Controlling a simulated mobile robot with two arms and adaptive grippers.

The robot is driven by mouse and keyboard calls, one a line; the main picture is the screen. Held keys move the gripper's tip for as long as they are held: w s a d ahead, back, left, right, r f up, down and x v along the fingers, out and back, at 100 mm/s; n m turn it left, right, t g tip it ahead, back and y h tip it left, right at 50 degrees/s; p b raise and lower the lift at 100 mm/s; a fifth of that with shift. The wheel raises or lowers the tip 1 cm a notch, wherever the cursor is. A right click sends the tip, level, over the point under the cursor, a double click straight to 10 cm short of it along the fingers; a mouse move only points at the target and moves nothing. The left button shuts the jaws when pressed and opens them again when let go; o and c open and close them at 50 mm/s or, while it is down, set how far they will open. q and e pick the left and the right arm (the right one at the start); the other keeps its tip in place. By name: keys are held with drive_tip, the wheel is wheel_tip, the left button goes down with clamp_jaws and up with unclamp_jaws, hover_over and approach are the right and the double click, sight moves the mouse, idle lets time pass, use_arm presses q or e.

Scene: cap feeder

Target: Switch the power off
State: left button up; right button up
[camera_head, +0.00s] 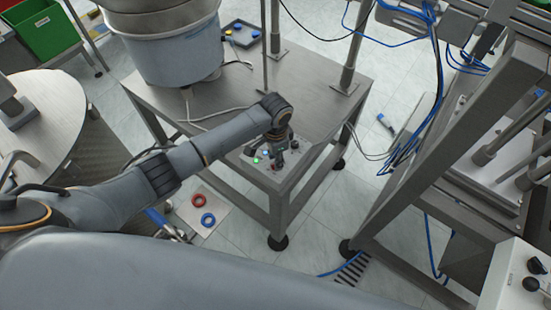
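A small control panel (250,152) sits at the front corner of the metal table (325,95). A lit green button (257,161) and a pale blue-white one (265,152) show on it. My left arm reaches in from the left, and its gripper (280,157) points down over the right part of the panel. The gripper hides some of the controls there. I cannot tell whether its fingers are apart or touching a control. My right gripper is not in view.
A large grey feeder bowl (170,45) stands on the table's back left. Metal posts rise from the table. A machine frame with blue hoses (412,130) stands to the right. Red (199,200) and blue (208,219) rings lie on a sheet below my arm.

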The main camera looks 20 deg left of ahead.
use_arm(q)
drive_tip(key=shift+f, duration=0.65)
drive_tip(key=c, duration=0.6)
clamp_jaws()
